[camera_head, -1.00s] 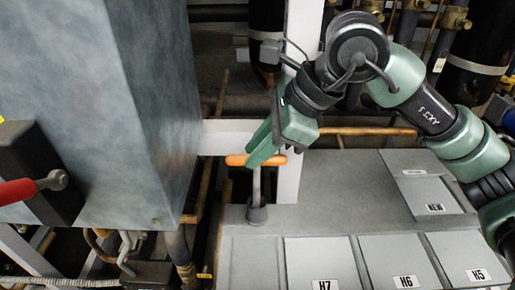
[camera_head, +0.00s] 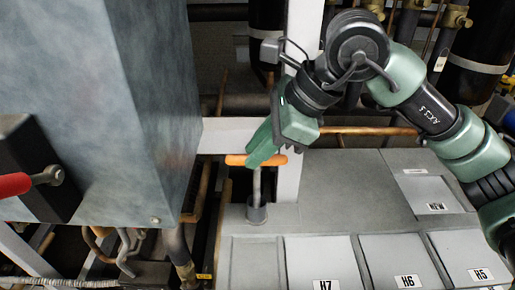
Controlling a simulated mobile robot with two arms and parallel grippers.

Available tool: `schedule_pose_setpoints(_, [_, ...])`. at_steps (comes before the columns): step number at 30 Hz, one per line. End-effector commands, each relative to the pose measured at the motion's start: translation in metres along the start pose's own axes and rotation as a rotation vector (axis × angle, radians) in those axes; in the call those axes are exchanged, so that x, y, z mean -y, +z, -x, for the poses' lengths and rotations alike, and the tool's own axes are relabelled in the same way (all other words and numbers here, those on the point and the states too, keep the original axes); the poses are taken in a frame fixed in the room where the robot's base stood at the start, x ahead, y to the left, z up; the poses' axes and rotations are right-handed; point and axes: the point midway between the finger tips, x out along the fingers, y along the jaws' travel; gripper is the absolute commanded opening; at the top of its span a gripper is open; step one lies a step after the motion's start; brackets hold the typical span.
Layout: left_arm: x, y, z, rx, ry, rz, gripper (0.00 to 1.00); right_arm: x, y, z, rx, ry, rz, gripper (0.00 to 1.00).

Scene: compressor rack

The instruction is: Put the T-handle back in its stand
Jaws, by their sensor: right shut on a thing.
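The T-handle has an orange crossbar (camera_head: 237,160) and a thin grey shaft that points down. Its stand (camera_head: 257,212) is a small dark grey cup at the back left corner of the grey panel. The shaft's lower end is at or inside the cup's mouth; how deep it sits I cannot tell. My right gripper (camera_head: 262,156) is shut on the orange crossbar from above, and its green fingers hide part of the bar. My left gripper is not in view.
A large grey-blue cabinet (camera_head: 120,100) fills the left, with a red-handled lever (camera_head: 15,185) on its black box. Labelled plates such as H7 (camera_head: 318,262) and H6 (camera_head: 400,262) lie on the grey panel (camera_head: 350,195). A white upright post (camera_head: 288,185) stands just behind the stand.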

Motion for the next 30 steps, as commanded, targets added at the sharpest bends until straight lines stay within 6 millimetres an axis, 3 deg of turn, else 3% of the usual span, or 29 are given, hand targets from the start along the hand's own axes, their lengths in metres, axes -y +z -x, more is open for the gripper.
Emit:
schedule_pose_setpoints(20, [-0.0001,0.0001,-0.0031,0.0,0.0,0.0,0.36,-0.0001,-0.0003,-0.001,0.001,-0.001,0.0,0.0])
schedule_pose_setpoints(21, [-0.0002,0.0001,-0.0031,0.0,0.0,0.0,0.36,-0.0001,-0.0003,-0.001,0.001,-0.001,0.0,0.27])
schedule_pose_setpoints(23, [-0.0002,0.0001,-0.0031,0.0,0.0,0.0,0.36,-0.0001,-0.0004,-0.0011,0.001,-0.001,0.0,0.43])
schedule_pose_setpoints(30, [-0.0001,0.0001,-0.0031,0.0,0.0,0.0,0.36,-0.0003,-0.0007,-0.0014,0.001,-0.001,0.0,0.44])
